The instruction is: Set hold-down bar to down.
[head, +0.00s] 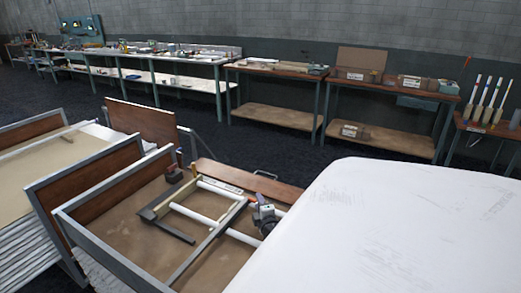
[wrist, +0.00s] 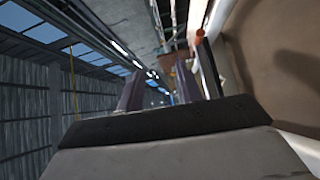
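In the head view, a low brown-topped bench (head: 120,228) carries a flat assembly of white tubes (head: 193,214), a long grey bar (head: 208,243) and a dark angled bar (head: 172,228). I cannot tell for sure which piece is the hold-down bar, or whether it is up or down. A small grey, white and black device (head: 265,213) is at the assembly's right end; it may be part of my arm. In the wrist view, the two dark purple-grey fingers of my gripper (wrist: 158,82) stand apart with nothing visible between them. The bar is not clearly seen there.
A large white surface, probably my own body, fills the head view's lower right. Grey rails and upright brown boards (head: 95,180) edge the bench. Long worktables (head: 150,57) line the back wall. Dark floor (head: 270,140) lies clear between. A brown panel (wrist: 275,50) is close at right in the wrist view.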

